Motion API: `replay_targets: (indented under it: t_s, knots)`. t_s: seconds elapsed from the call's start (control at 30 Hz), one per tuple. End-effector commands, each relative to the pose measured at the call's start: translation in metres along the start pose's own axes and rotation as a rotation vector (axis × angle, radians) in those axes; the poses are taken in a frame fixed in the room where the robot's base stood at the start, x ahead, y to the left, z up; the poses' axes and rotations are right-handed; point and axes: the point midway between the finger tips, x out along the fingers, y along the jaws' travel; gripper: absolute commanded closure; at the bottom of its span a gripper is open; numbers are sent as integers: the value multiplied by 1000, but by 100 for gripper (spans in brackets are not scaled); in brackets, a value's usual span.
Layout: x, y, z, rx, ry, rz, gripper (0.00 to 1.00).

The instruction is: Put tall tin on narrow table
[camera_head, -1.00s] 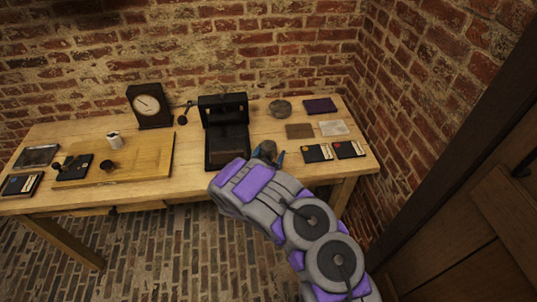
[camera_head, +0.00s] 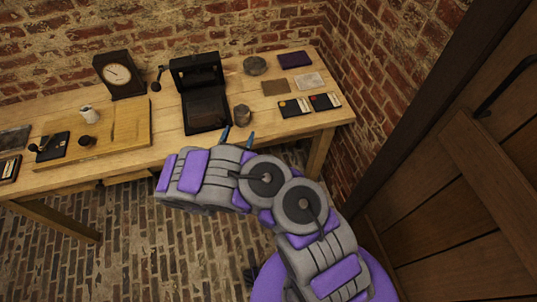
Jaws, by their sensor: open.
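A small grey cylindrical tin (camera_head: 242,116) stands upright on the wooden table, just right of the open black case; it may be the tall tin. A wider, lower round grey tin (camera_head: 255,65) stands farther back. My gripper (camera_head: 238,136) shows two blue fingertips, spread apart, at the table's front edge. It is nearer to me than the small tin, apart from it and empty. My arm hides the rest of the gripper. The wooden table (camera_head: 282,131) runs along the brick wall; I cannot tell if it is the narrow table. No other table shows.
The black case (camera_head: 206,107) stands close left of the tin. Flat cards (camera_head: 295,107) lie to its right. A clock (camera_head: 119,75) and a wooden board (camera_head: 130,128) with a white cup (camera_head: 88,115) are farther left. A wooden door (camera_head: 490,150) is at right.

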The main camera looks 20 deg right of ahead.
Motion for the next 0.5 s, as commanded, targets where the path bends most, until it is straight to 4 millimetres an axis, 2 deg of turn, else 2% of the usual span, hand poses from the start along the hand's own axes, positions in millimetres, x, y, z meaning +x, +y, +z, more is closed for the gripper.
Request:
replay_targets:
  t_s: [0.13, 0.23, 0.37, 0.4, 0.5]
  knots:
    - [2, -2, 4, 4, -6, -12, 10]
    - [14, -17, 26, 23, -36, -69, 10]
    - [38, -58, 83, 84, -109, -223, 10]
    - [44, -75, 104, 111, -135, -283, 10]
    - [50, -120, 152, 181, -191, -436, 10]
